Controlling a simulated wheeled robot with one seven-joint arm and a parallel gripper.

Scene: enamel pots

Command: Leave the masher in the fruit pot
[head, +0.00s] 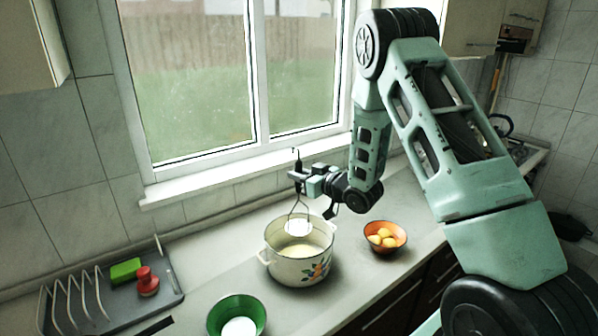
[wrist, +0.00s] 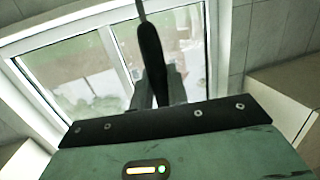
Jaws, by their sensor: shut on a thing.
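The fruit pot (head: 290,270) is a cream enamel pot with painted fruit on its side and two handles, standing on the counter with pale contents inside. My gripper (head: 298,176) is above the pot's back part and is shut on the masher. The masher (head: 298,226) hangs upright, its wire shanks and pale round head below the gripper. Its head overlaps the pot's opening; I cannot tell how far it is inside the rim. In the wrist view the masher's dark handle (wrist: 151,50) stands between the jaws, and its head is hidden.
An orange bowl (head: 372,247) with yellow fruit stands right of the pot. A green bowl (head: 222,318) with something white stands in front. A grey dish rack (head: 172,284) holds a green sponge (head: 125,270) and a red object (head: 147,282) at left. The window sill (head: 180,190) runs behind.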

